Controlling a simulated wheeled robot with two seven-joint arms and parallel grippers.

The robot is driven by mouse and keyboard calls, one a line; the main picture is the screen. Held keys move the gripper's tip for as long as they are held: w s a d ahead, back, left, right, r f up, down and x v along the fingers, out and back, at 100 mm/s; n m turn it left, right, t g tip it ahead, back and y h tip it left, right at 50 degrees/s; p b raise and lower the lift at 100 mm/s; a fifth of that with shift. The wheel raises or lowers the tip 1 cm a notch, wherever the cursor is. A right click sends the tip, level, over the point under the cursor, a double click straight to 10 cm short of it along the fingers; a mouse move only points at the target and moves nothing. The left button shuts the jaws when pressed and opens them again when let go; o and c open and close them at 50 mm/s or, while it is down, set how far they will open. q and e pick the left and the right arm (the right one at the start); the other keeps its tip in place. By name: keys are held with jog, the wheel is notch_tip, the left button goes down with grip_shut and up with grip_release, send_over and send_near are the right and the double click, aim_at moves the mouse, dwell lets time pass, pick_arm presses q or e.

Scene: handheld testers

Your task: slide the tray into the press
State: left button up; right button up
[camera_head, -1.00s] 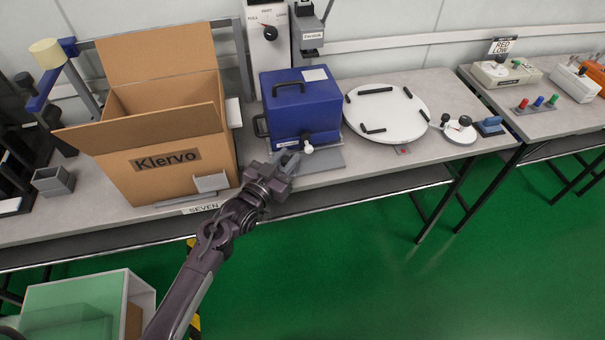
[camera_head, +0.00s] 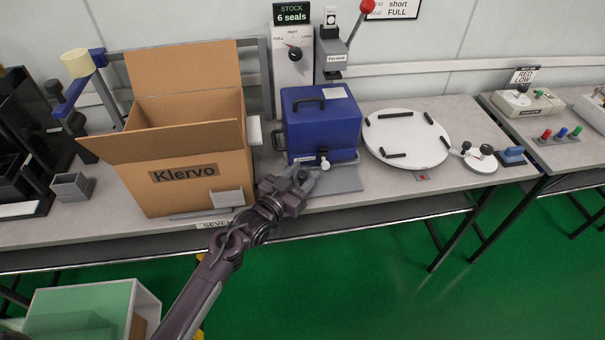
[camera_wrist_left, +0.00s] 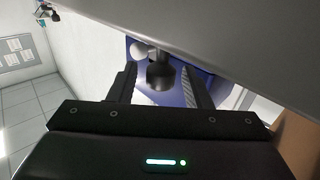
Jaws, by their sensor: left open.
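A blue box-shaped unit (camera_head: 322,128) with a black top handle and a side handle stands on the bench. A white knob (camera_head: 324,164) sits low on its front. A flat grey plate (camera_head: 340,180) lies in front of the unit; I cannot tell whether it is the tray. A grey press (camera_head: 332,62) with a red-tipped lever stands behind. My left gripper (camera_head: 308,179) is at the bench front, just left of the knob. In the left wrist view its fingers (camera_wrist_left: 160,85) are apart, with a dark stem and white ball showing between or beyond them; contact is unclear.
An open cardboard box (camera_head: 190,180) stands close left of my left arm. A white round turntable (camera_head: 407,140) with black bars is to the right, then a small round dish (camera_head: 472,160) and a blue block (camera_head: 511,155).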

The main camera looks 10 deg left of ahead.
pick_arm(q)
jog(key=v, duration=0.6)
jog(key=shift+s+a, duration=0.2)
jog(key=shift+s, duration=0.15)
jog(key=shift+s+a, duration=0.1)
jog(key=shift+s, duration=0.25)
pick_arm(e)
jog(key=shift+a+f, duration=0.15)
jog(key=shift+a, duration=0.15)
